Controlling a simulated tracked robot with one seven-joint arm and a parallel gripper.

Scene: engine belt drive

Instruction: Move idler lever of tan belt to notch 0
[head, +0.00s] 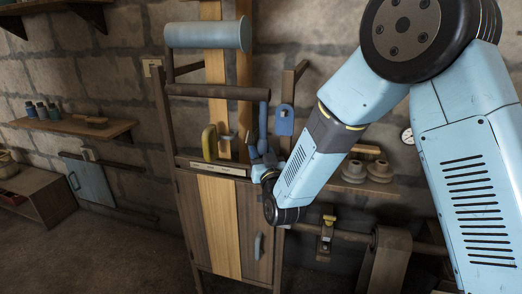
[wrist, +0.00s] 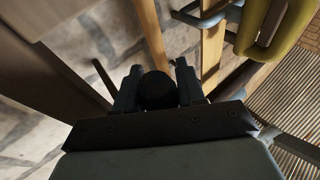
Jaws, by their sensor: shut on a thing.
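A tan belt (head: 214,75) runs down from a pale blue roller through the wooden frame, with a narrower, browner strip (head: 243,70) to its right. Tan strips also show in the wrist view (wrist: 152,35). My gripper (head: 262,152) is at the right side of the frame, in front of the belt opening. In the wrist view its two dark fingers (wrist: 157,75) are shut on a dark round knob (wrist: 157,91). The lever under the knob is hidden, and I cannot read any notch. A blue upright piece (head: 264,118) stands just above my gripper.
A yellow curved handle (head: 209,142) stands left of the belts and shows olive in the wrist view (wrist: 275,28). A dark crossbar (head: 218,91) spans the frame above my gripper. A cabinet (head: 257,210) is below. A shelf with pots (head: 366,170) is behind my arm.

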